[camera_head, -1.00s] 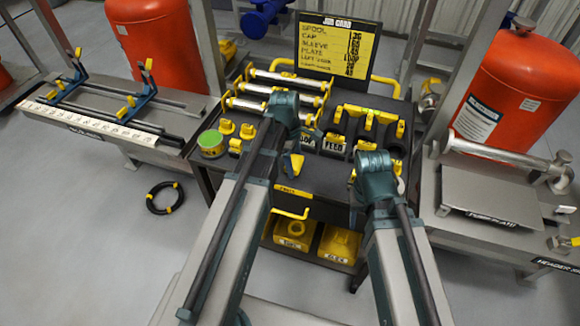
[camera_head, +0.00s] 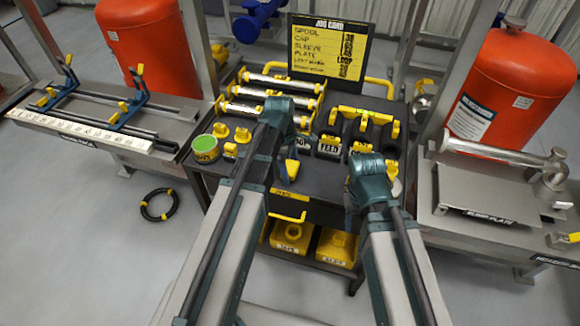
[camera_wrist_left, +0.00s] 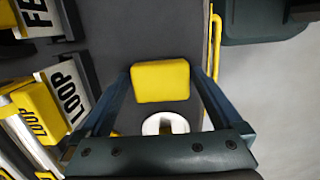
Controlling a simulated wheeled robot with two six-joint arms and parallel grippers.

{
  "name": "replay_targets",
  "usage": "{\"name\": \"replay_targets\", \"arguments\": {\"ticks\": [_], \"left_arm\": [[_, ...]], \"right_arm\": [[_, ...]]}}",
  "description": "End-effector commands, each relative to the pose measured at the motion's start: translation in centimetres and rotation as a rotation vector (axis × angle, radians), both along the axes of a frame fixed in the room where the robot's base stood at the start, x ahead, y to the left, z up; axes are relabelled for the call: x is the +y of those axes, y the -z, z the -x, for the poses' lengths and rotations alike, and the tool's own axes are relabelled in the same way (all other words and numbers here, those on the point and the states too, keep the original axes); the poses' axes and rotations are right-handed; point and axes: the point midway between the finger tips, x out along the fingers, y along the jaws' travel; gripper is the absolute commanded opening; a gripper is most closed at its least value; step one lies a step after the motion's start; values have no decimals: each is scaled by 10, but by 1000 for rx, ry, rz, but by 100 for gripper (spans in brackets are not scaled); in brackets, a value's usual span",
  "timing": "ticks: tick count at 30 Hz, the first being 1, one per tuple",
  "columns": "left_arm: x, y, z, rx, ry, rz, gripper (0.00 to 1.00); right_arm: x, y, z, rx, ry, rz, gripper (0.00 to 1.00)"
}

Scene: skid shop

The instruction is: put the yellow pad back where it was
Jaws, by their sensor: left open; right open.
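The yellow pad (camera_wrist_left: 160,80) is a small rounded block in the left wrist view. It lies between the fingertips of my left gripper (camera_wrist_left: 160,74), which is open, with a finger on each side. I cannot tell whether either finger touches it. In the head view the yellow pad (camera_head: 291,170) shows low beside my left arm, over the dark cart top, and most of my left gripper (camera_head: 289,160) is hidden by the arm. My right gripper (camera_head: 371,165) is at the right over the cart; its fingers are hidden behind its arm. A white ring (camera_wrist_left: 166,122) lies near the pad.
The cart carries labelled LOOP (camera_wrist_left: 68,90) and FEED (camera_head: 329,146) holders, a green-topped tin (camera_head: 205,148) and silver spools (camera_head: 265,93). A yellow handle (camera_wrist_left: 215,40) edges the cart. A job card board (camera_head: 328,48) stands behind. A bench with a plate (camera_head: 480,190) stands right.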

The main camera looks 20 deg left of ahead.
Motion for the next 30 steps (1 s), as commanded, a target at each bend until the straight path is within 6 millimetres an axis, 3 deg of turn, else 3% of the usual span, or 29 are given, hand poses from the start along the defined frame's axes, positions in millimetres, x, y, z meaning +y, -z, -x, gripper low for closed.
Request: {"name": "replay_targets", "arguments": {"ticks": [8, 24, 30], "left_arm": [[3, -28, 0, 0, 0, 0, 100], [12, -107, 0, 0, 0, 0, 100], [15, -120, 0, 0, 0, 0, 100]], "right_arm": [[0, -28, 0, 0, 0, 0, 50], [0, -107, 0, 0, 0, 0, 50], [0, -120, 0, 0, 0, 0, 50]]}}
